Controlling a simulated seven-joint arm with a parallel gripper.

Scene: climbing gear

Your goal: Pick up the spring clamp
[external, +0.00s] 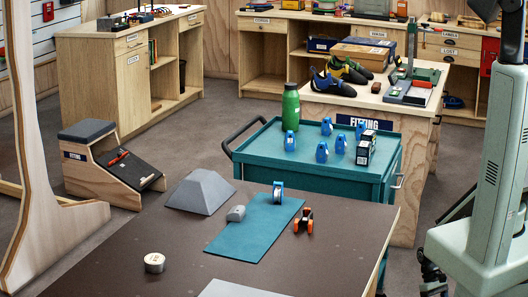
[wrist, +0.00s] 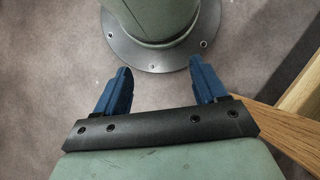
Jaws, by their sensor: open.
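An orange and black item that looks like the spring clamp (external: 304,222) stands on the dark table, just right of a teal mat (external: 250,232), in the external view. It does not show in the wrist view. My gripper (wrist: 160,65) shows in the wrist view with its two blue fingers wide apart and nothing between them. It hangs over carpeted floor beside a round bolted base plate, away from the clamp. I cannot make out the fingers in the external view.
A grey pyramid (external: 201,191) and a round tin (external: 154,262) are on the dark table (external: 330,262). A teal cart (external: 300,180) stands behind. A wooden edge (wrist: 285,130) shows beside my gripper.

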